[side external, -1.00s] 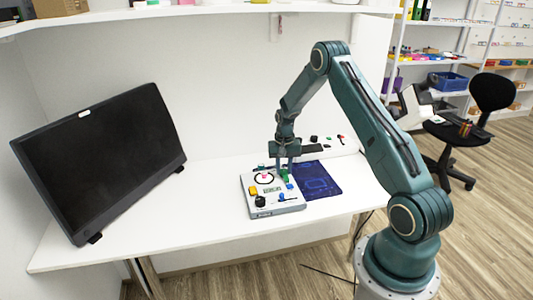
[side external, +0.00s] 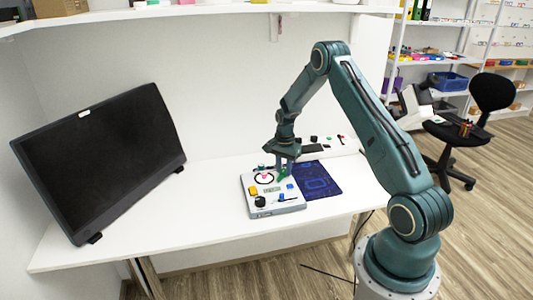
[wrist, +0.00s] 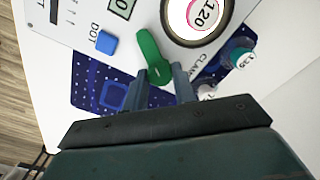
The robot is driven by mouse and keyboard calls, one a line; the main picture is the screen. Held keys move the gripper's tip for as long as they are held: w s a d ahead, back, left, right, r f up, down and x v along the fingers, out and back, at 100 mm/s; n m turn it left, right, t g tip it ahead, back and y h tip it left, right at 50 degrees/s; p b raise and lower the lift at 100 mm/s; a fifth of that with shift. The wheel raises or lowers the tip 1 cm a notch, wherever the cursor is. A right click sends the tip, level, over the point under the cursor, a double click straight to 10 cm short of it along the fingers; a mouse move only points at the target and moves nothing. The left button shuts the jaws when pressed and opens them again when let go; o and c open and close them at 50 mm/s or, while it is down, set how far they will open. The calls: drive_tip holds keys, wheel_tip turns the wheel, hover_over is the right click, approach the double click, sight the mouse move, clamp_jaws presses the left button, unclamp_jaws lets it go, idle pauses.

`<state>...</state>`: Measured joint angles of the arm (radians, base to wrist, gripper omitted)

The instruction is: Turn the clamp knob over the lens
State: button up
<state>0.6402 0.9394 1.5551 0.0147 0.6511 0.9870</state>
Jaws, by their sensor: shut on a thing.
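The clamp knob, a green lever (wrist: 148,48), rises from the white device (side external: 277,211) beside the lens. It also shows in the side view (side external: 282,176). My gripper (wrist: 161,85) is shut on the green knob, with one finger on each side of it. In the side view my gripper (side external: 284,169) reaches down to the device's back right part. The knob's base is partly hidden by the fingers.
The device carries a blue button (wrist: 106,42), a yellow button (side external: 253,190), a black knob (side external: 260,201) and a display (wrist: 122,6). A dark blue mat (side external: 322,181) lies right of it. A large black monitor (side external: 100,160) stands left. The table between is clear.

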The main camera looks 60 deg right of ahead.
sight(283, 170)
drive_tip(key=m, duration=0.5)
drive_tip(key=shift+m, duration=0.3)
drive_tip(key=shift+r+m, duration=0.1)
drive_tip(key=shift+m, duration=2.1)
drive_tip(key=o, duration=0.7)
drive_tip(key=shift+r, duration=0.1)
wheel_tip(283, 170, up, 14)
drive_tip(key=shift+f, duration=0.2)
